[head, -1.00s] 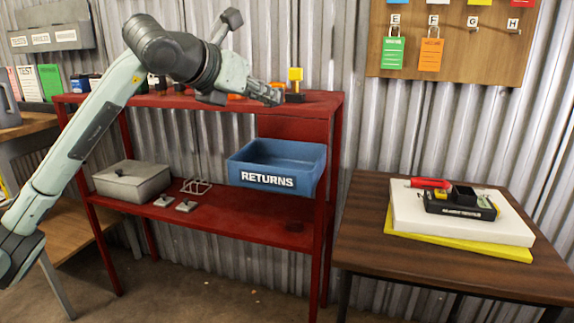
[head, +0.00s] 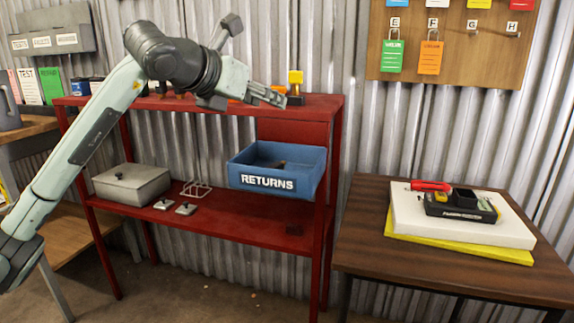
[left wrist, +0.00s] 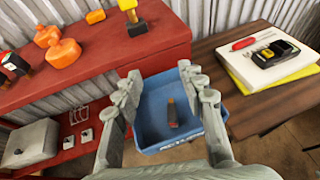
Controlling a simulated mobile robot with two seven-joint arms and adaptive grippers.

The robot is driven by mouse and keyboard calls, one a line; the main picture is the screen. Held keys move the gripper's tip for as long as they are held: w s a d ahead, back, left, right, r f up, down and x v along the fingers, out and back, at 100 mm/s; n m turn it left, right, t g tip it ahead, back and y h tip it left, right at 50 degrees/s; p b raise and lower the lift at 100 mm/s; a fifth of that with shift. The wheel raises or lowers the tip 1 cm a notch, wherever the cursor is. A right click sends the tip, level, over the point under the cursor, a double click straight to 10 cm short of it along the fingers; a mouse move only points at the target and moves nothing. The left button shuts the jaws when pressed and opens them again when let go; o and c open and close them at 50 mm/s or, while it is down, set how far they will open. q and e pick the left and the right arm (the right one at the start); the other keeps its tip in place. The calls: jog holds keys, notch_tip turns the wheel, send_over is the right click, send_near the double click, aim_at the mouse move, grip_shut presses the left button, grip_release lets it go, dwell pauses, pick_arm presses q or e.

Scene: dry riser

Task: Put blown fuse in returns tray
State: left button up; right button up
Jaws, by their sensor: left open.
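The blue returns tray (head: 274,181), labelled RETURNS, sits at the right end of the red shelf unit's lower shelf. A small dark piece with an orange part, apparently the fuse (left wrist: 172,112), lies inside the tray; in the head view it shows as a dark shape (head: 279,164) above the front wall. My left gripper (head: 275,97) is over the shelf unit's top, above the tray. In the left wrist view its fingers (left wrist: 160,88) are spread wide with nothing between them, and the tray (left wrist: 151,139) shows beyond them. My right gripper is not in view.
A yellow-topped object (head: 295,80) stands on the top shelf close to my left gripper. A grey box (head: 131,184) and small metal pieces are on the lower shelf. A wooden table (head: 365,235) at right holds a white board (head: 408,215) with a black device and a red tool.

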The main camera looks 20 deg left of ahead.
pick_arm(q)
jog(key=shift+s, duration=0.1)
jog(key=v, duration=1.2)
jog(key=shift+f, duration=0.1)
